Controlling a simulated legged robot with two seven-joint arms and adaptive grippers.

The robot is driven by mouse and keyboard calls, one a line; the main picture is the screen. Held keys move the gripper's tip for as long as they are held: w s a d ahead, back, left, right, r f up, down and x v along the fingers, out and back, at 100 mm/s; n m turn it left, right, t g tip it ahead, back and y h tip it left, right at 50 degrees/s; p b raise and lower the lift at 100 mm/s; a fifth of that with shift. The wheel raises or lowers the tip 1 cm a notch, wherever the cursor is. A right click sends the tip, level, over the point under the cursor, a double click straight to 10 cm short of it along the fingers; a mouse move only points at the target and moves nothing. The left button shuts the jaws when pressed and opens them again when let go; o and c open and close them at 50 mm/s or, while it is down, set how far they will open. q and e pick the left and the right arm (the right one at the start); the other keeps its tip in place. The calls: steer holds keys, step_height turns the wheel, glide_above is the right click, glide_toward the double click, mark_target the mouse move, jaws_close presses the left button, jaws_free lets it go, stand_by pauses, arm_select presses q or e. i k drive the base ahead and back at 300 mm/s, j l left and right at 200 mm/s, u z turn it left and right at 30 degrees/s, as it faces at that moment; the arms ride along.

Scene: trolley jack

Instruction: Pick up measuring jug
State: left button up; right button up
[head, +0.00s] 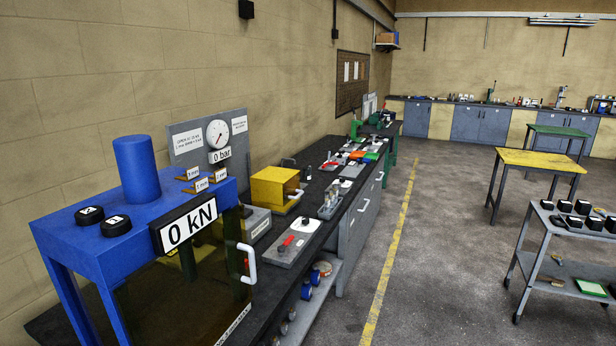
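I cannot pick out a measuring jug with certainty in the head view. Small containers (306,290) stand on the shelf under the near bench, too small and dark to identify. A rack of small upright pieces (329,205) stands on the bench, and I cannot tell whether any is a jug. Neither of my grippers shows in the head view.
A blue press (85,235) with a "0 kN" display fills the near left. A dark bench (310,230) runs along the left wall with a yellow box (273,188). A grey trolley (560,265) and yellow table (542,163) stand right. The floor (440,250) between is clear.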

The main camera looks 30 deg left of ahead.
mark_target(307, 171)
steer(key=i+z, duration=0.1)
steer(key=i, duration=2.4)
